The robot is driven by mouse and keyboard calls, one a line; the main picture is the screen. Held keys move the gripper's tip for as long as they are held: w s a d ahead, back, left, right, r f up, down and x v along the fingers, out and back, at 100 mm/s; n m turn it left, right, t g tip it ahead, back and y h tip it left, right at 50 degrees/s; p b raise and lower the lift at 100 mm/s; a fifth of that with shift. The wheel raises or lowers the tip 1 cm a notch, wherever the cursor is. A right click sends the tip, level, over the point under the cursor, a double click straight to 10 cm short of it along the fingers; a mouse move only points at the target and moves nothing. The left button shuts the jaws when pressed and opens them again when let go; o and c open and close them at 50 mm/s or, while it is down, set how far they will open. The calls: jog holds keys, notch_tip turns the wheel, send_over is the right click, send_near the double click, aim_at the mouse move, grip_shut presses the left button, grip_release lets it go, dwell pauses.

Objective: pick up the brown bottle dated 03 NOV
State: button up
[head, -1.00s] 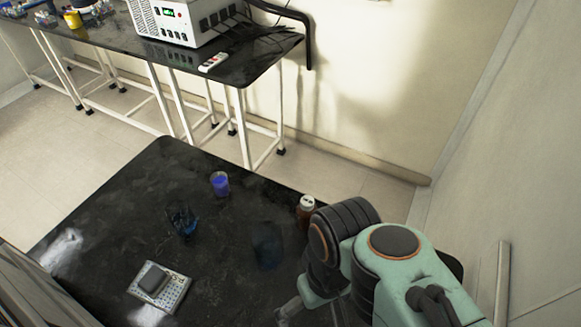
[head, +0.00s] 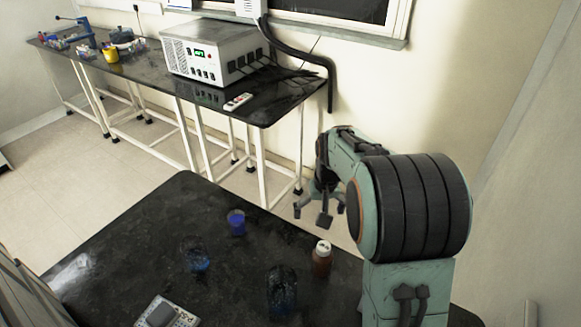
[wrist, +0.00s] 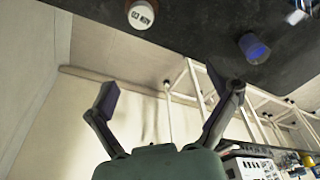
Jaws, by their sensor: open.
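A brown bottle (head: 321,260) with a white cap stands upright on the black table (head: 120,235), near its far right edge. Its cap also shows in the wrist view (wrist: 141,14), at the top left, with dark print too small to read. I cannot read a 03 NOV date. My gripper (head: 312,214) is open and empty, above and beyond the bottle, at the table's far edge. In the wrist view my gripper's fingers (wrist: 168,95) are spread wide, with the wall and floor between them and the bottle outside them.
A blue-filled beaker (head: 236,223), a dark blue glass (head: 195,256) and a larger dark glass vessel (head: 282,290) stand left of the bottle. A grey device (head: 165,313) lies at the front. A back bench holds a white instrument (head: 212,50) and a remote (head: 238,101).

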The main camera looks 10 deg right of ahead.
aim_at(324, 246)
jog(key=f, duration=0.4)
jog(key=s+d+f+g, duration=0.1)
jog(key=f, duration=0.4)
jog(key=f+g, duration=0.1)
jog(key=f, duration=0.4)
jog(key=shift+s+d, duration=0.2)
jog(key=shift+d, duration=0.05)
jog(key=shift+f, duration=0.45)
jog(key=c, duration=1.3)
